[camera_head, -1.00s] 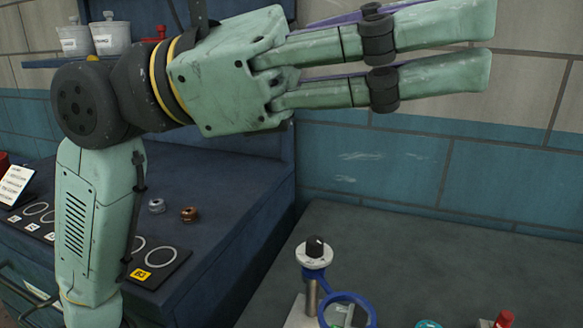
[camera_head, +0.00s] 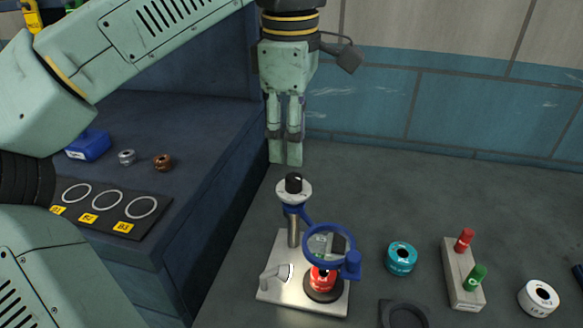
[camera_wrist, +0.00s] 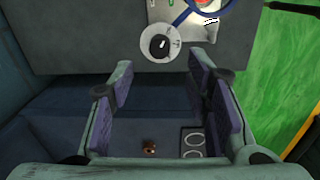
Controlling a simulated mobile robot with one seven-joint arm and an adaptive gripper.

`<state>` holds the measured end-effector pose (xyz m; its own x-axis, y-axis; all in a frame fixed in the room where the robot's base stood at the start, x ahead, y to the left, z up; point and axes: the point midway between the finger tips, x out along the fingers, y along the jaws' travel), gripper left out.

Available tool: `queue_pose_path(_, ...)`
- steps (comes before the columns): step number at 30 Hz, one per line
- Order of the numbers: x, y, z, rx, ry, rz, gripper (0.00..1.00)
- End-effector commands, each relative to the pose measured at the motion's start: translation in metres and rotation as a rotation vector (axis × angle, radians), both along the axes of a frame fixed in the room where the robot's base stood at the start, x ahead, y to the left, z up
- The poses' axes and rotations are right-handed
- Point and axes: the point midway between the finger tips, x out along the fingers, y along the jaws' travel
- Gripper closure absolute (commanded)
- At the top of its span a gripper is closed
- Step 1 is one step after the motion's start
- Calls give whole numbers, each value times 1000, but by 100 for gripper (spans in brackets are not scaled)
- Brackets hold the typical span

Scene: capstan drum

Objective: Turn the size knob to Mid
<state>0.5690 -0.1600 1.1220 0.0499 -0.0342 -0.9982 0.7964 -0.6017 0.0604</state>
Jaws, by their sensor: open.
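The size knob (camera_head: 294,183) is a black knob on a white round dial, on top of a metal post with a blue-ringed magnifier, on a metal base plate (camera_head: 275,290). In the wrist view the knob (camera_wrist: 159,46) and its dial show beyond the fingertips, at the top centre. My gripper (camera_head: 286,160) points down, just above and behind the knob in the head view, and is apart from it. Its fingers (camera_wrist: 163,70) are spread with nothing between them. The dial's lettering is too small to read.
The blue magnifier ring (camera_head: 330,245) stands close to the right of the knob. A teal ring (camera_head: 401,258), a block with red and green pegs (camera_head: 460,275) and a white ring (camera_head: 538,297) lie further right. The bench behind the knob is clear.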

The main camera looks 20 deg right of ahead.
Motion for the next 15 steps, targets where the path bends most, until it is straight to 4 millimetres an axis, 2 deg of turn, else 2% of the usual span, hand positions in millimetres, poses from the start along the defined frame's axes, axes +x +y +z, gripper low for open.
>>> queue_pose_path(6,1,-1,-41,0,3,-2,56)
queue_pose_path(10,2,-2,-57,-2,1,-1,56)
queue_pose_path(15,3,-3,-68,-3,0,-1,56)
